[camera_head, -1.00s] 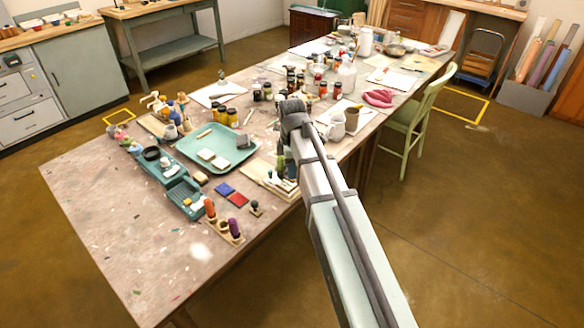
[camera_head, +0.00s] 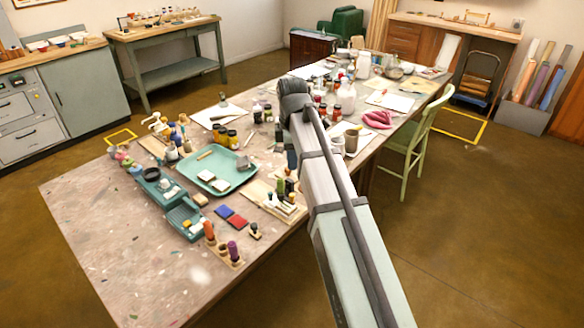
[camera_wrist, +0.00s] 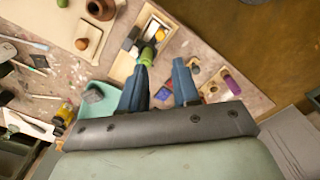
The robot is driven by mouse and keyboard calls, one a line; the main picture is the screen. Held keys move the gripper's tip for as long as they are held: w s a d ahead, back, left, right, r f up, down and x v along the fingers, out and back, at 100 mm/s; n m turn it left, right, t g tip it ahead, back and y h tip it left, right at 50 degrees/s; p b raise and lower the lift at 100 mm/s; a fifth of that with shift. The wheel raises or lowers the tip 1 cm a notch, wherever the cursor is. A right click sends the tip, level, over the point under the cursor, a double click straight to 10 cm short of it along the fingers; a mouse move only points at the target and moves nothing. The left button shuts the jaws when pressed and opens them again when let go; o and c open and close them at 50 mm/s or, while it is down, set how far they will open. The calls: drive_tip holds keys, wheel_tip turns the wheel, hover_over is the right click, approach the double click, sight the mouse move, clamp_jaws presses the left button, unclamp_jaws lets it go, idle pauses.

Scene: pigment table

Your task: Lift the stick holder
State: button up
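What looks like the stick holder (camera_head: 225,259) is a small wooden block at the near edge of the table. An orange stick (camera_head: 209,230) and a purple stick (camera_head: 233,250) stand upright in it. It also shows in the wrist view, right of my fingers, with the purple stick (camera_wrist: 231,84) at its outer end. My gripper (camera_wrist: 163,63) is open, its two blue fingers apart with nothing held between them. The fingers hang above the table, apart from the holder. In the head view my arm mostly hides the gripper.
A wooden tray with small bottles (camera_head: 283,207) is near the table's right edge. A small dark stamp (camera_head: 255,231) and red and blue pads (camera_head: 231,216) lie close to the holder. A teal tray (camera_head: 228,184) is further back. The table's near left is clear.

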drive_tip(key=shift+r, duration=0.65)
drive_tip(key=s+d+f+m, duration=0.4)
drive_tip(key=s+f+m, duration=0.15)
drive_tip(key=f, duration=0.75)
drive_tip(key=s+d+f+m, duration=0.3)
drive_tip(key=s+f+m, duration=0.3)
drive_tip(key=f, duration=0.7)
drive_tip(key=s+d+f+m, duration=0.45)
drive_tip(key=f+m, duration=0.25)
drive_tip(key=f, duration=0.6)
drive_tip(key=s+f+g, duration=0.3)
drive_tip(key=s+f, duration=0.7)
drive_tip(key=s, duration=0.4)
drive_tip(key=s+f+g, duration=0.3)
drive_tip(key=s+f, duration=0.6)
drive_tip(key=s, duration=0.6)
drive_tip(key=shift+a+f+g, duration=0.3)
drive_tip(key=shift+f+g, duration=0.1)
